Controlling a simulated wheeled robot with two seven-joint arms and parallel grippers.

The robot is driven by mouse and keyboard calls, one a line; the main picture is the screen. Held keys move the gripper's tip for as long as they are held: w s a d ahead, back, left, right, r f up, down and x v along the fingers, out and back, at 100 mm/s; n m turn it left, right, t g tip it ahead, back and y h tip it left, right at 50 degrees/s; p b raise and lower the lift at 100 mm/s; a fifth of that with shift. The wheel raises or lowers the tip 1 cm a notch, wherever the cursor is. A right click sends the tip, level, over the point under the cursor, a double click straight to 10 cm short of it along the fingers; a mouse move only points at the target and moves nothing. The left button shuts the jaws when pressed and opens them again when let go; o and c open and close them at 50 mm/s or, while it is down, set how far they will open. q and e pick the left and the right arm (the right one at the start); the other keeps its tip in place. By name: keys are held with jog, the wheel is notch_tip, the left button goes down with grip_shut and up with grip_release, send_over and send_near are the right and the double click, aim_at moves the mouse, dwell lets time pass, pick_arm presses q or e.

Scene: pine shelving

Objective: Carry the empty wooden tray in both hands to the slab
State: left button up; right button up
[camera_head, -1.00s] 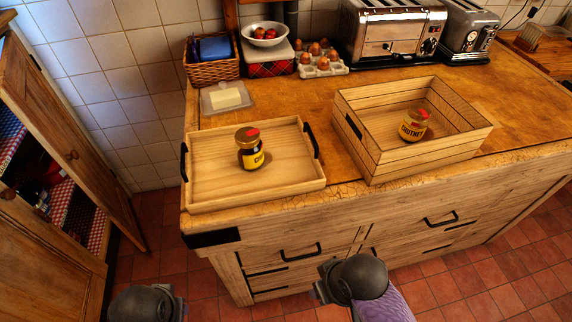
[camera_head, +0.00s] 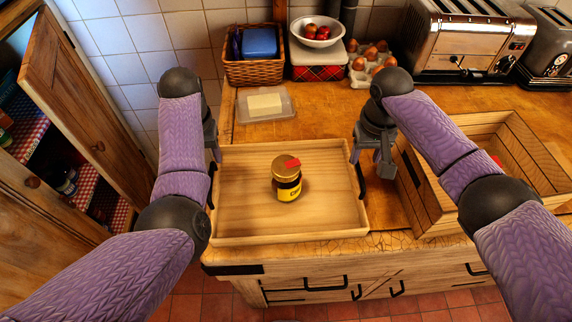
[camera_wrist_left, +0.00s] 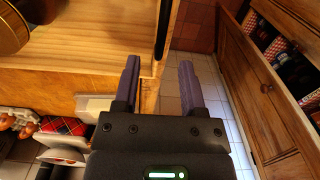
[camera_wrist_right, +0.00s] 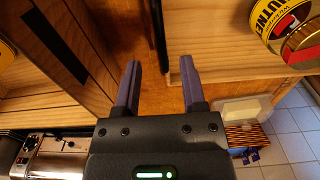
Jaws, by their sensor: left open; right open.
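The wooden tray (camera_head: 235,225) lies on the wooden counter and is not empty: a jar with a gold lid and yellow label (camera_head: 287,183) stands in it. My left gripper (camera_head: 214,152) is open at the tray's left side, by its black handle; in the left wrist view the handle (camera_wrist_left: 163,28) lies ahead between the finger lines. My right gripper (camera_head: 370,163) is open at the right side, by the other black handle (camera_head: 361,182). In the right wrist view this handle (camera_wrist_right: 159,30) also shows between the finger lines. Neither gripper holds anything. I cannot identify the slab.
A slatted wooden crate (camera_head: 425,200) stands close right of the tray, partly behind my right arm. A butter dish (camera_head: 265,105), a basket (camera_head: 253,68), a fruit bowl (camera_head: 316,30), eggs and toasters stand behind. An open cupboard door (camera_head: 85,100) is at the left.

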aim_at(212, 176)
pick_arm(q)
jog(key=shift+s+r, duration=0.15)
jog(key=shift+s, duration=0.35)
pick_arm(e)
jog(key=shift+s+r, duration=0.15)
jog(key=shift+s, duration=0.25)
pick_arm(q)
notch_tip(212, 176, down, 10)
jog(key=shift+w+f, duration=0.1)
jog(key=shift+w, duration=0.05)
pick_arm(e)
notch_tip(212, 176, down, 10)
jog(key=shift+w+f, duration=0.1)
pick_arm(q)
jog(key=shift+c, duration=0.3)
pick_arm(e)
jog(key=shift+c, duration=0.3)
pick_arm(q)
grip_shut()
pick_arm(e)
grip_shut()
